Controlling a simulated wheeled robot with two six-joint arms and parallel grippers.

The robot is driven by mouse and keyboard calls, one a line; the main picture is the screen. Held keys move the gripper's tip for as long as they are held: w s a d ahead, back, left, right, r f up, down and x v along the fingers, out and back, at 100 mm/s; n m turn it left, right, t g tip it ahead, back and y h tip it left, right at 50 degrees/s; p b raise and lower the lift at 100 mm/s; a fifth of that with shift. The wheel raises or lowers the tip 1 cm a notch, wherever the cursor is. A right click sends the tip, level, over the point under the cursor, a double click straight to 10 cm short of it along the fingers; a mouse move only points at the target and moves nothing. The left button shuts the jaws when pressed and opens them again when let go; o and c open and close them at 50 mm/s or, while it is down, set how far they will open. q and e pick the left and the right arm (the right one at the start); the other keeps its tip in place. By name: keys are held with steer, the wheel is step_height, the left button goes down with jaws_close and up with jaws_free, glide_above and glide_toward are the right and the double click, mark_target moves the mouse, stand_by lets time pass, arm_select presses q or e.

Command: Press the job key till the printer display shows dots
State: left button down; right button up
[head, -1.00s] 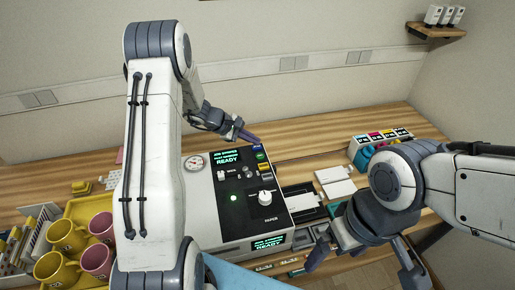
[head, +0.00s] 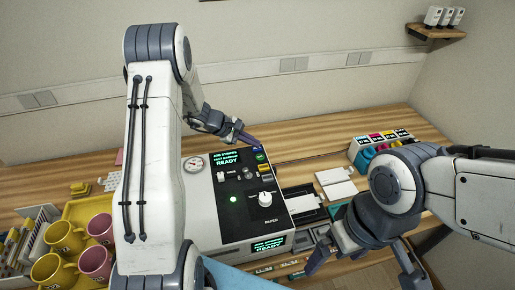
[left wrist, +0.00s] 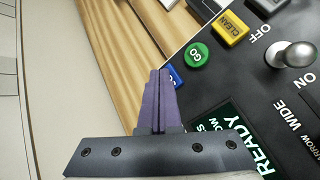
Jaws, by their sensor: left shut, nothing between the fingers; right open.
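The printer (head: 232,225) stands on the table with a dark control panel. Its upper display (head: 226,161) shows green text ending in READY, with no dots that I can make out. The blue key (left wrist: 176,76), apparently the job key, sits at the panel's far corner, beside the green GO key (left wrist: 197,55). My left gripper (head: 256,147) is shut and empty, its purple fingertips (left wrist: 159,74) over the blue key and partly hiding it. I cannot tell whether they touch it. My right gripper (head: 358,268) is open and empty near the front right.
A yellow CLEAN key (left wrist: 231,28) and a metal toggle switch (left wrist: 294,54) are close to the left fingers. A white knob (head: 265,198) stands on the panel. A yellow tray (head: 75,211) with several mugs is at left. An ink rack (head: 383,145) is at right.

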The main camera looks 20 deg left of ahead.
mark_target(253, 148)
arm_select(q)
steer(key=shift+f, duration=0.2)
steer(key=shift+r, duration=0.15)
stand_by(0.4)
steer(key=shift+r, duration=0.75)
steer(key=shift+p, duration=0.3)
steer(key=shift+r+p, duration=1.55)
steer(key=shift+r, duration=1)
